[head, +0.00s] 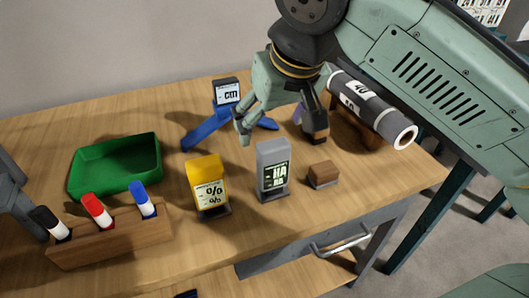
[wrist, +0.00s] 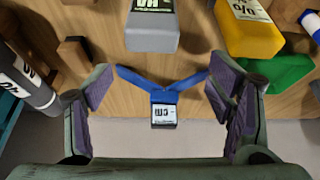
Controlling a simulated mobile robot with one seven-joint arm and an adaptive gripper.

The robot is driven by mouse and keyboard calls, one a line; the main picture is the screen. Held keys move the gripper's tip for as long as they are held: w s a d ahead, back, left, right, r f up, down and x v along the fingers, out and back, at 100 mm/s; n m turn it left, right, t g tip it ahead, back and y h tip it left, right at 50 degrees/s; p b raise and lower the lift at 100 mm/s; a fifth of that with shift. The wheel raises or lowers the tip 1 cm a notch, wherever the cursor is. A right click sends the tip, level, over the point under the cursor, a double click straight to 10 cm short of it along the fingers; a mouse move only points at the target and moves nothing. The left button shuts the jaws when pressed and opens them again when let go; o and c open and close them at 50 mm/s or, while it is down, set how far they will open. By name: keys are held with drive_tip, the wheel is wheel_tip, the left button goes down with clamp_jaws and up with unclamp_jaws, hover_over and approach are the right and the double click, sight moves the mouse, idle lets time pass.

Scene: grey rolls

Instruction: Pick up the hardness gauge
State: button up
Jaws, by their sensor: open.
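The hardness gauge (head: 272,168) is a grey upright box with a dark screen reading "HA" on its front. It stands on a dark base on the wooden table, near the front edge in the head view. In the wrist view the gauge (wrist: 152,32) is at the top, cut off by the frame edge. My gripper (head: 281,128) is open and empty. It hangs above and behind the gauge in the head view, apart from it. In the wrist view my gripper's fingers (wrist: 163,92) are spread wide, with the gauge beyond their tips.
A yellow meter (head: 208,186) stands left of the gauge and a small brown block (head: 322,174) right of it. A blue stand with a small display (head: 227,92) is behind. A green tray (head: 115,166), marker holder (head: 110,236) and grey roll (head: 371,108) are also on the table.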

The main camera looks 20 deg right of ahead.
sight(271, 140)
drive_tip(key=shift+m+g, duration=0.3)
drive_tip(key=f, duration=0.3)
drive_tip(key=d+f, duration=0.1)
drive_tip(key=shift+w+f, duration=0.35)
drive_tip(key=shift+p+x, duration=0.45)
drive_tip(key=shift+x, duration=2.55)
drive_tip(key=shift+s, duration=0.15)
drive_tip(key=shift+c, duration=0.5)
drive_tip(key=c, duration=1.4)
drive_tip(key=shift+r, duration=0.1)
drive_tip(key=shift+r, duration=0.5)
wheel_tip(271, 140, up, 2)
drive_tip(key=shift+r+b, duration=0.1)
drive_tip(key=shift+b, duration=0.2)
drive_tip(key=s+b, duration=0.1)
drive_tip(key=s, duration=1.1)
drive_tip(key=s+b, duration=0.1)
drive_tip(key=s, duration=0.5)
drive_tip(key=shift+d+b, duration=0.3)
drive_tip(key=shift+d, duration=0.05)
